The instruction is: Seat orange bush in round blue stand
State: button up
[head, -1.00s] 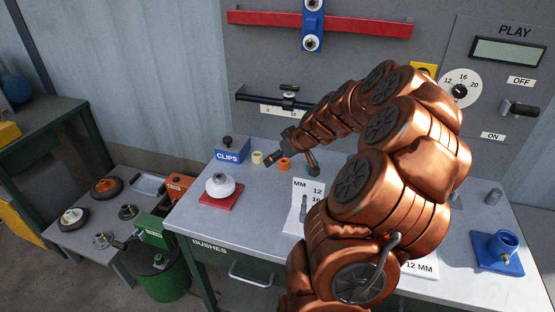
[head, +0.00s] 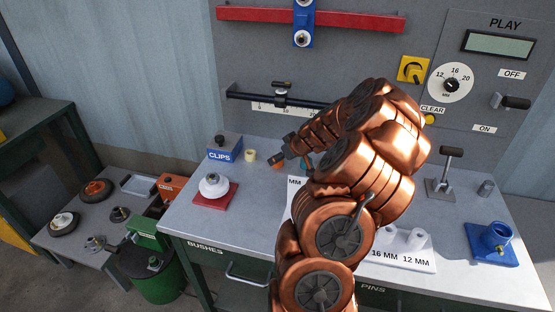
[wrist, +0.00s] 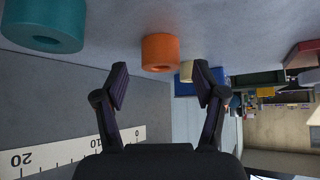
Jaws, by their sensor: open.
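The orange bush (wrist: 160,52) stands in the wrist view just beyond my fingertips, in line with the gap between them. In the head view only a bit of the orange bush (head: 278,164) shows beside my gripper (head: 283,157). My gripper (wrist: 163,83) is open and empty, and the bush looks apart from both fingers. The round blue stand (head: 497,236) is a short blue cup on a square blue base at the right end of the bench, far from my gripper.
A teal bush (wrist: 45,28) stands beside the orange one, and a cream bush (head: 250,155) near the blue CLIPS box (head: 225,149). A ruled rail (head: 285,98) is on the back panel close by. A white knob on a red plate (head: 215,188), a lever (head: 441,183) and white pieces also occupy the bench.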

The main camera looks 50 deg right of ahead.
jog(key=shift+x, duration=1.3)
grip_shut()
